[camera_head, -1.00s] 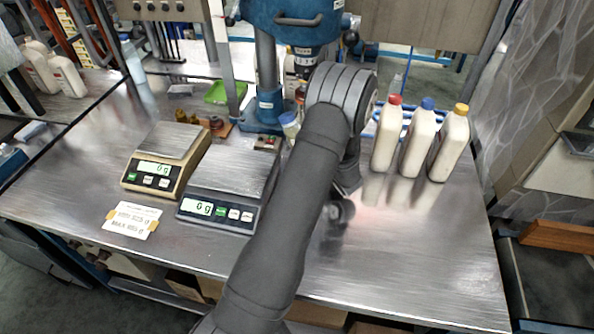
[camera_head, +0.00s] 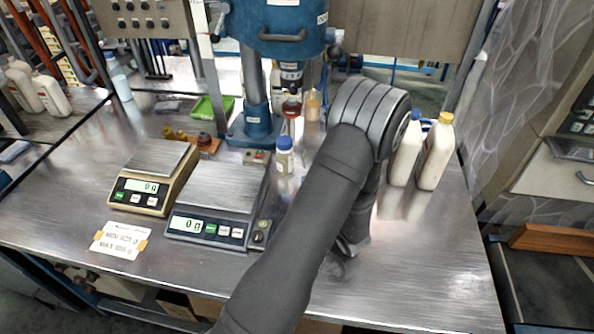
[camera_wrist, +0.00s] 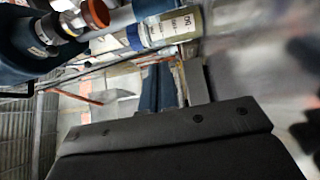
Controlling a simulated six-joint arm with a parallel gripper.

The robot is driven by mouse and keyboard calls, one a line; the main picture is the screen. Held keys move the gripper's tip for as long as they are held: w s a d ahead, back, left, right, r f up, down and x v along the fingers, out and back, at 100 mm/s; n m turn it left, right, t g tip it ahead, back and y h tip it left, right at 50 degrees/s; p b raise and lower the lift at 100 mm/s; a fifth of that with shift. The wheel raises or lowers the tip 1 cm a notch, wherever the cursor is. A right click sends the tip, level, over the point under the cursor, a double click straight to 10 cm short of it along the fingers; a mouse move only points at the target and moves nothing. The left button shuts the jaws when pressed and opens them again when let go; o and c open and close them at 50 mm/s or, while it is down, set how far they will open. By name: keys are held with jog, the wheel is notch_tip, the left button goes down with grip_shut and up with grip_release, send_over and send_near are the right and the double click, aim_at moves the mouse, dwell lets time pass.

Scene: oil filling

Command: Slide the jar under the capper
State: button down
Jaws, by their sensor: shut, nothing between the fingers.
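The jar (camera_head: 284,162), with a blue lid and pale contents, stands upright on the metal table, in front of the blue capper (camera_head: 285,28). The capper's head (camera_head: 291,78) hangs behind and above the jar, with a reddish-orange end. The wrist view shows the labelled jar (camera_wrist: 172,28) at the top, beside the capper's orange-ringed end (camera_wrist: 93,12). My gripper (camera_wrist: 172,82) is shut and empty, its fingers pointing toward the jar and apart from it in the picture. In the head view my arm hides the gripper.
Two scales, one gold-edged (camera_head: 154,176) and one grey (camera_head: 212,202), stand left of the jar. A small button box (camera_head: 256,158) is beside the jar. White bottles (camera_head: 434,155) stand right of my arm. A green tray (camera_head: 212,108) lies at the back left.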

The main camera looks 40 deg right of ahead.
aim_at(292, 151)
jog(key=shift+m+h, duration=0.6)
jog(key=shift+h, duration=0.3)
jog(key=a, duration=0.2)
jog(key=s+a, duration=0.1)
jog(key=a, duration=0.1)
jog(key=s+a, duration=0.1)
jog(key=a, duration=0.1)
jog(key=shift+s+a+f, duration=0.1)
jog(key=shift+a, duration=0.25)
jog(key=w, duration=0.3)
jog(key=w+d, duration=0.1)
jog(key=w, duration=0.6)
jog(key=shift+w+d, duration=0.15)
jog(key=shift+d, duration=0.1)
jog(key=shift+w+d, duration=0.3)
jog(key=shift+d, duration=0.25)
jog(key=shift+w+d, duration=0.25)
jog(key=shift+d, duration=0.25)
jog(key=shift+w+d, duration=0.4)
jog(key=shift+d, duration=0.15)
jog(key=w+d, duration=0.1)
jog(key=d, duration=0.1)
jog(key=w+d, duration=0.3)
jog(key=d, duration=0.1)
jog(key=shift+w+d, duration=0.3)
jog(key=shift+w, duration=0.1)
